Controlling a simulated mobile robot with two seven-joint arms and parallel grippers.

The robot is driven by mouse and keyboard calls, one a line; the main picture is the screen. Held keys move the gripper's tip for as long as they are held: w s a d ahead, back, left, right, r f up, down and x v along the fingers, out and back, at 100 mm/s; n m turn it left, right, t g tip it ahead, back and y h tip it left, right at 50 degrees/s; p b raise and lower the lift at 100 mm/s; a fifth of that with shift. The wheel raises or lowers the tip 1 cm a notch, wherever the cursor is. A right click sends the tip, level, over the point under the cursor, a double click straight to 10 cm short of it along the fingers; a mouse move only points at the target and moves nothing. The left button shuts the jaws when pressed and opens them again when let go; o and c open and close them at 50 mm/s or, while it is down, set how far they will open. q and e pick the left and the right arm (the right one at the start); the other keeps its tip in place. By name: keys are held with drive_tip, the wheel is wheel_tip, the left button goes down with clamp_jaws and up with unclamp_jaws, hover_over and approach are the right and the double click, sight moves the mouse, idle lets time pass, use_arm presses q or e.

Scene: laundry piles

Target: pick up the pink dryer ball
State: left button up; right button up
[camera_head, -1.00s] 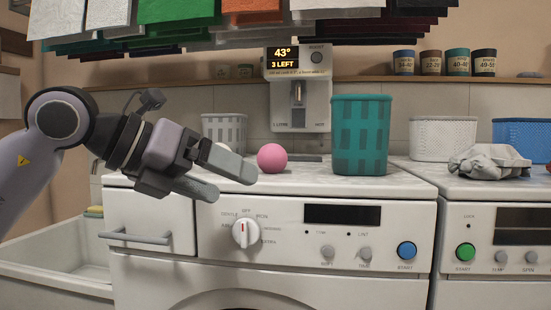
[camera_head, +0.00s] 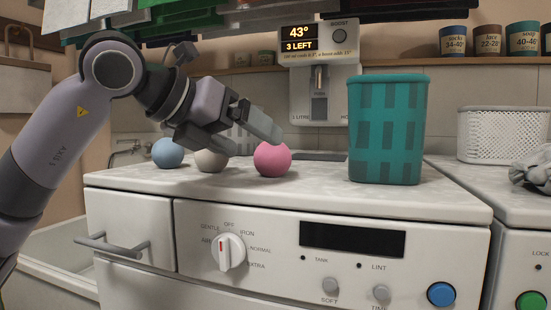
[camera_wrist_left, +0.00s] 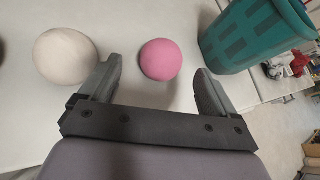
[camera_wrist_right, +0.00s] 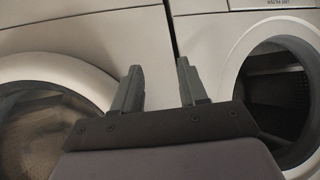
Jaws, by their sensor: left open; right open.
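The pink dryer ball (camera_head: 272,160) sits on top of the white washing machine (camera_head: 330,183), left of the teal basket. My left gripper (camera_head: 258,138) is open and empty, just above and to the left of the ball in the head view. In the left wrist view the pink ball (camera_wrist_left: 160,59) lies beyond and between the two fingertips (camera_wrist_left: 160,75), not held. My right gripper shows only in its own wrist view (camera_wrist_right: 159,75). It is open and empty, facing the machine fronts.
A white ball (camera_head: 211,160) and a blue ball (camera_head: 168,152) lie left of the pink one. The teal basket (camera_head: 388,130) stands to its right. A dispenser (camera_head: 320,95) hangs on the wall behind. A white basket (camera_head: 503,135) is at the far right.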

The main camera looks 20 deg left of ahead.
sight(262, 148)
use_arm(q)
drive_tip(key=x, duration=0.4)
drive_tip(key=shift+w+d+f, duration=0.15)
drive_tip(key=shift+d+f, duration=0.15)
drive_tip(key=c, duration=1.1)
drive_tip(key=shift+c, duration=0.2)
drive_tip(key=shift+r, duration=0.15)
